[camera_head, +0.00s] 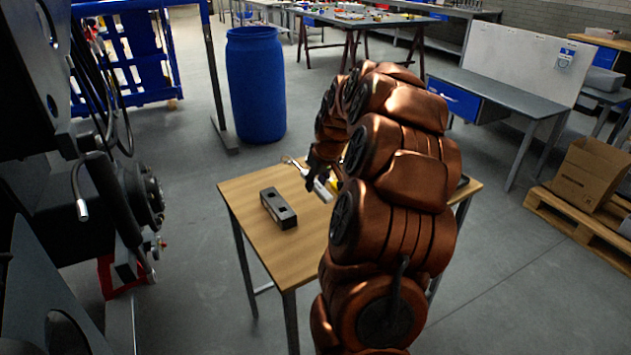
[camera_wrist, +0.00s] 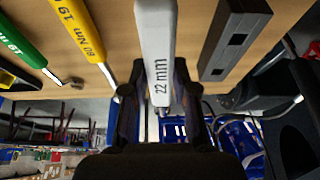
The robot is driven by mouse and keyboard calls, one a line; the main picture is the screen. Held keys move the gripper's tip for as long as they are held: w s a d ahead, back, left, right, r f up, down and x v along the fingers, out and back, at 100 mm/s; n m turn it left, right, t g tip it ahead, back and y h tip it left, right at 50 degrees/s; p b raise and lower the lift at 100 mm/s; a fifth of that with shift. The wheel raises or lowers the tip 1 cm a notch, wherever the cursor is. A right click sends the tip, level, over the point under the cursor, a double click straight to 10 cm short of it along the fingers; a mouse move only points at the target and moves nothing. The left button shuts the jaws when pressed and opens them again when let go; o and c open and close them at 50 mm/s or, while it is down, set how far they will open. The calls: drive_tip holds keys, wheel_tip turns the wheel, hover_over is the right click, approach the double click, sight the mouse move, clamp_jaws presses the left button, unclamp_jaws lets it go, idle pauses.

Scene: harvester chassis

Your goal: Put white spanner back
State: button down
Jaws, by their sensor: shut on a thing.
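The white spanner (camera_wrist: 157,50), marked "22 mm", is between the two fingers of my gripper (camera_wrist: 158,105) in the wrist view. My gripper is shut on it. In the head view, the white handle of the spanner (camera_head: 322,191) shows below my gripper (camera_head: 317,172), over the wooden table (camera_head: 248,193). Its metal end points to the upper left there. I cannot tell how far it is above the tabletop. A dark grey block with recesses (camera_head: 278,208) sits on the table to the left of the spanner; it also shows in the wrist view (camera_wrist: 230,40).
In the wrist view, a yellow tool (camera_wrist: 80,30) and a green tool (camera_wrist: 22,42) lie on the table. A blue barrel (camera_head: 256,85) stands behind the table. Dark machinery (camera_head: 75,200) is at the left. The table's front left part is clear.

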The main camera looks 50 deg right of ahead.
drive_tip(key=shift+f+b, duration=1.5)
drive_tip(key=shift+f, duration=1.85)
drive_tip(key=c, duration=0.8)
unclamp_jaws()
drive_tip(key=shift+r, duration=0.1)
drive_tip(key=v, duration=1.2)
